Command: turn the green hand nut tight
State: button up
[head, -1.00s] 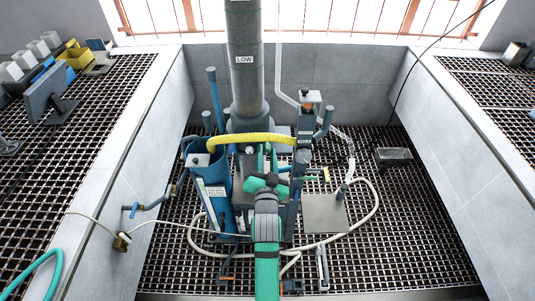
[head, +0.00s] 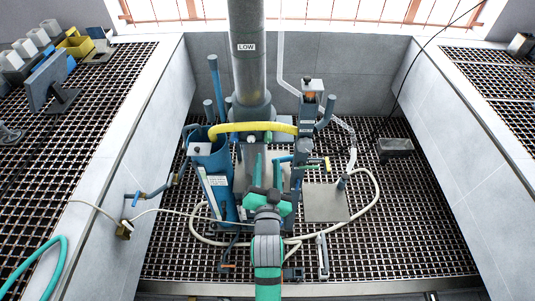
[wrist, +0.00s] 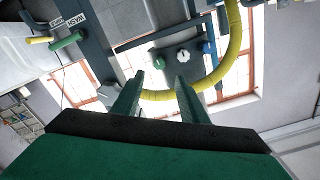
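My gripper (head: 267,172) is open and empty, its two green fingers apart in front of the flotation rig; they also show in the wrist view (wrist: 159,90). A green handle-like piece (wrist: 65,42) sits beside a yellow one, left of the fingers in the wrist view and clear of them. It shows small, right of my gripper, in the head view (head: 312,167). I cannot tell for certain whether it is the hand nut. A pale round knob (wrist: 183,55) and a blue knob (wrist: 208,47) show on a grey panel beyond the fingertips.
A yellow hose (head: 255,128) arches across the rig, above my gripper. A blue tank (head: 213,175) stands left, and a grey column (head: 247,75) rises behind. A pale hose (head: 372,205) loops over the grating floor. Open grating lies at the right.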

jog(key=shift+s, duration=0.95)
